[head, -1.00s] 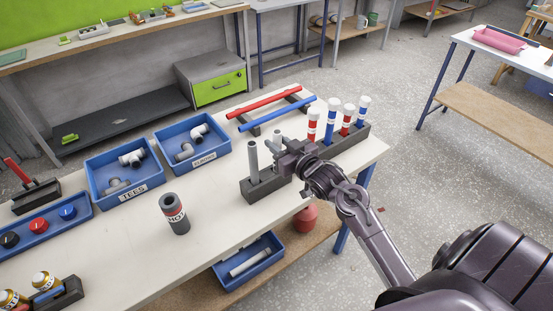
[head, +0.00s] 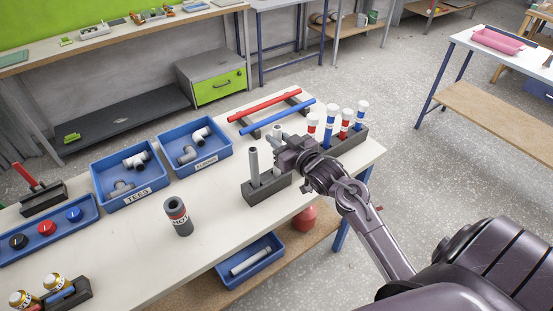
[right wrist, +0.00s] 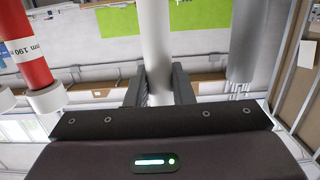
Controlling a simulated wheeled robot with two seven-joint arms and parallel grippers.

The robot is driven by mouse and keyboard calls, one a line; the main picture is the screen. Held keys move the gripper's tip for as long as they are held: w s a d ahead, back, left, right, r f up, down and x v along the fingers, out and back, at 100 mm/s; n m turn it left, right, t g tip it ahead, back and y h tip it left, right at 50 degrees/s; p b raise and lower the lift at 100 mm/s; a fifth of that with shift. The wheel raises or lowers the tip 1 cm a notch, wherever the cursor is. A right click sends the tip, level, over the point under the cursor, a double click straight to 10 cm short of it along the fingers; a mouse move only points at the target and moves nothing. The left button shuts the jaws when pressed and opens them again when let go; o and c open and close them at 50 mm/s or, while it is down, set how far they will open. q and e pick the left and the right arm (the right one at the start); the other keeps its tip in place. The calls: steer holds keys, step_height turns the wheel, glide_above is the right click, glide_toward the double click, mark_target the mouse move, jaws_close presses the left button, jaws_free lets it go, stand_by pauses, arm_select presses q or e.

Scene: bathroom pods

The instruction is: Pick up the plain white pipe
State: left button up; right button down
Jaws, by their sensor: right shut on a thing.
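The plain white pipe stands upright between the two fingers of my right gripper (head: 280,156), which is shut on it. In the right wrist view the white pipe (right wrist: 156,45) rises between the dark fingers (right wrist: 159,92). A grey pipe (head: 253,161) stands in that block, to the left of the gripper. My left gripper is not in view.
Red and blue pipes with white caps stand in a rack (head: 347,143) just right of the gripper. A red pipe (head: 264,104) and a blue pipe (head: 277,116) lie behind. Blue bins (head: 205,165) sit left. A dark HOT cylinder (head: 178,216) stands front left, with bare tabletop around it.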

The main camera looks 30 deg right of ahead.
mark_target(280, 131)
steer(key=shift+r+p, duration=1.5)
steer(key=shift+r, duration=0.2)
